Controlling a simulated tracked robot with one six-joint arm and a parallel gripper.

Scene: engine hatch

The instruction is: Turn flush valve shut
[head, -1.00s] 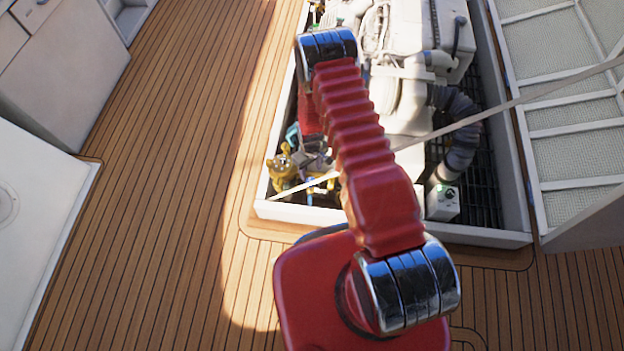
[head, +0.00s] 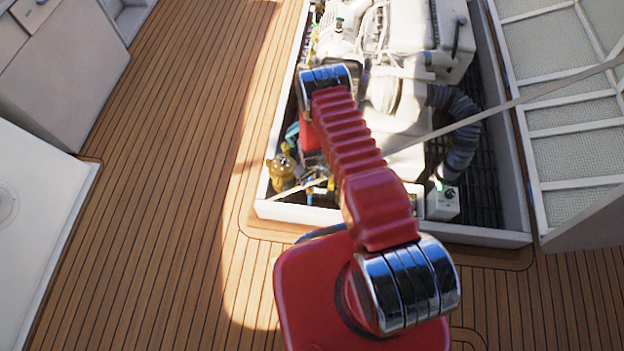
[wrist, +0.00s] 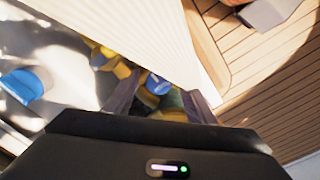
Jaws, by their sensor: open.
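In the wrist view, a blue handle (wrist: 157,84) on yellow fittings (wrist: 122,69) shows between the fingers of my gripper (wrist: 160,100). I cannot tell for sure that it is the flush valve. The fingers are open, one on each side of the handle, and I see no grip on it. A second, lighter blue part (wrist: 24,85) is at the left. In the head view, my red arm reaches over the hatch and hides most of my gripper. A small blue part (head: 309,197) shows near the hatch's front left corner, beside a brass-coloured fitting (head: 281,172).
The engine (head: 405,110) fills much of the open hatch, with a raised white rim (head: 285,211). A pale strap (head: 520,99) crosses the hatch; a broad pale band (wrist: 125,30) covers part of the wrist view. The teak deck (head: 170,170) at left is clear.

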